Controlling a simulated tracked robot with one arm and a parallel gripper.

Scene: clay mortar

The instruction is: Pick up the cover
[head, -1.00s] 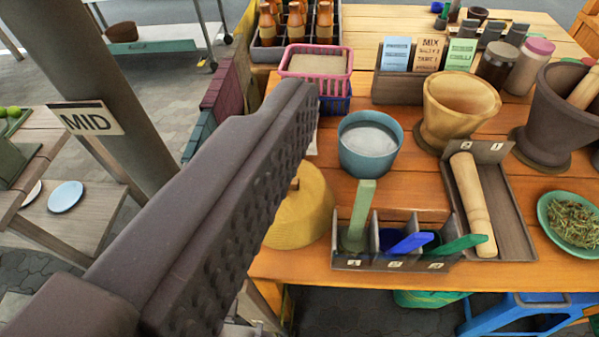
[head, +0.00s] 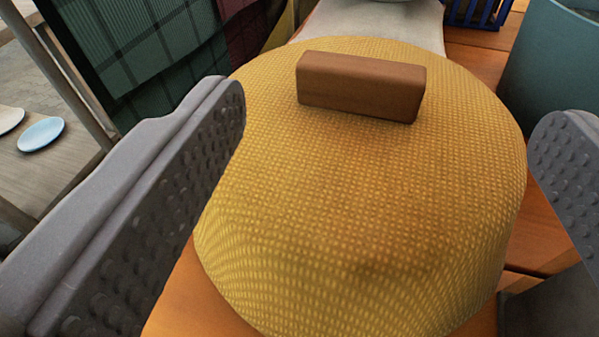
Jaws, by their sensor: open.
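The cover (head: 350,190) is a yellow woven dome with a brown block handle (head: 361,86) on top. It sits on the wooden table (head: 490,315) and fills the middle of the head view. My gripper (head: 400,130) is open, with one grey studded finger on the left of the cover and the other on the right. The handle lies between the fingers, farther off in the picture. The left finger overlaps the cover's left edge; I cannot tell whether it touches. The right finger appears apart from the cover.
A blue-green pot (head: 555,70) stands close on the right, behind the right finger. A blue basket (head: 475,12) is at the back. Checked cloths (head: 150,60) hang at the left. A side table with a blue plate (head: 40,134) stands at far left.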

